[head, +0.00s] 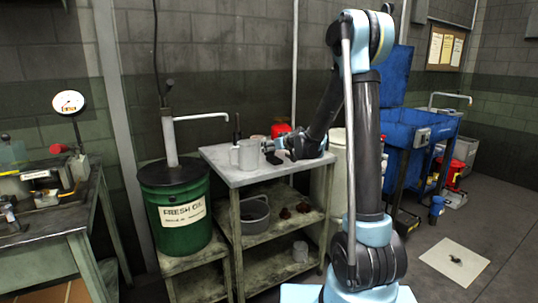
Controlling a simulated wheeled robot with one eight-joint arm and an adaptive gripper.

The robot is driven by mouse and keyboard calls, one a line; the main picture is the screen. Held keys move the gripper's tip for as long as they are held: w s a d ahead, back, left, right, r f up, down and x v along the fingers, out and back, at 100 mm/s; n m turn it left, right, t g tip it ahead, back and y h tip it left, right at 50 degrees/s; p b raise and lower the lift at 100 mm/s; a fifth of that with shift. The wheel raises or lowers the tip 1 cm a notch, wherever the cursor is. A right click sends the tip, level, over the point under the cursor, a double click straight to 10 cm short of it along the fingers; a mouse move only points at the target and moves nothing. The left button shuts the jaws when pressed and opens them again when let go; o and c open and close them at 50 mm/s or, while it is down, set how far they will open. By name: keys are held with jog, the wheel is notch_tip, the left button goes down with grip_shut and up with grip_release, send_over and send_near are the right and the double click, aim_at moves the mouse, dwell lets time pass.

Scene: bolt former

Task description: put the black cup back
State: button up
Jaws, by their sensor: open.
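My arm reaches over the small grey-topped table (238,176), and my gripper (270,151) is low above its top, pointing left. The gripper is open, but its fingers are small and dark here, so what lies between them is hard to make out. A light grey mug-like jug (246,154) stands upright just left of the fingertips. I cannot tell whether they touch. I cannot pick out a black cup with certainty; dark shapes by the fingers may be gripper parts. A thin dark upright thing (237,128) stands behind the jug.
A red object (281,130) is at the table's back, partly hidden by my arm. A green oil drum (180,208) with a pump stands left. A blue parts washer (405,130) stands right.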

jog(key=shift+x, duration=1.55)
jog(key=shift+s, duration=0.1)
jog(key=c, duration=1.2)
jog(key=shift+r, duration=0.1)
jog(key=shift+c, duration=0.2)
